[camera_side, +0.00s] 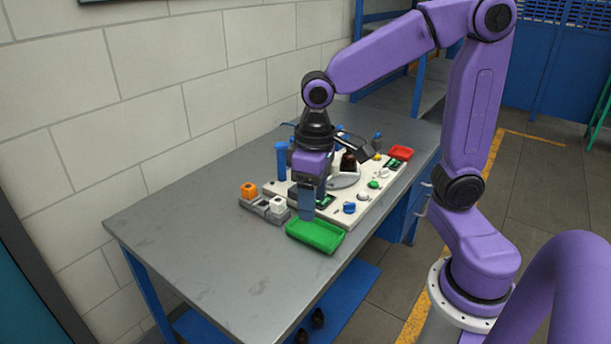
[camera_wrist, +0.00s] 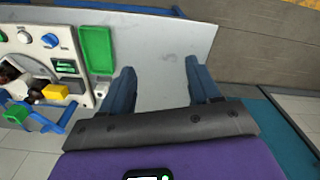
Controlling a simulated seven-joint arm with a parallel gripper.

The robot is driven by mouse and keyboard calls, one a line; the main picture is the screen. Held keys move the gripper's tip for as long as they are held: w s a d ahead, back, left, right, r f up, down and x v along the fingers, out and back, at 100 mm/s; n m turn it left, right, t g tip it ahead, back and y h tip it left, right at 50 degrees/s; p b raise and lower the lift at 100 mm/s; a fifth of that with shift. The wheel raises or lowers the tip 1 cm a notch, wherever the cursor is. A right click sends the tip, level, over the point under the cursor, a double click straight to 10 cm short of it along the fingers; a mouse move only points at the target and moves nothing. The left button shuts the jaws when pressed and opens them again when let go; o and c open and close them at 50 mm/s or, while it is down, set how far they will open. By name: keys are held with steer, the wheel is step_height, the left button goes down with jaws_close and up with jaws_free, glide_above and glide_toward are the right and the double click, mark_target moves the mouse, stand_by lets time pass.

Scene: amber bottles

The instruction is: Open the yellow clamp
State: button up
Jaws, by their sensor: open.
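My gripper (camera_side: 307,207) points down over the front end of the white panel, just behind the green tray, with nothing seen in it. In the wrist view its two blue fingers stand wide apart, with bare grey table between them (camera_wrist: 160,72). A yellow block (camera_wrist: 55,91) shows left of the fingers at the panel's edge, apart from them. It may be the yellow clamp, but its jaws cannot be made out. In the side view a small yellow part (camera_side: 377,156) sits toward the panel's far end. I cannot tell whether it is the clamp.
The green tray (camera_side: 315,235) lies in front of the panel (camera_side: 345,214). An orange block (camera_side: 249,189) and a white block (camera_side: 278,203) sit on grey fixtures to the left. A blue column (camera_side: 281,161) and a dark bottle (camera_side: 348,161) stand nearby. The front table (camera_side: 200,250) is clear.

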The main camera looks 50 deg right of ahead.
steer(key=w+d+m, duration=0.6)
steer(key=w, duration=0.3)
steer(key=w+d+m, duration=0.5)
steer(key=w, duration=0.4)
steer(key=w+d+f+m, duration=0.25)
steer(key=d+m, duration=0.25)
steer(key=d, duration=0.5)
steer(key=w+d+f+m, duration=0.1)
steer(key=w+d+m, duration=0.35)
steer(key=d, duration=0.55)
steer(key=shift+m, duration=0.45)
steer(key=f, duration=1.1)
steer(key=s+f, duration=0.1)
steer(key=f, duration=0.4)
steer(key=shift+a+f, duration=0.25)
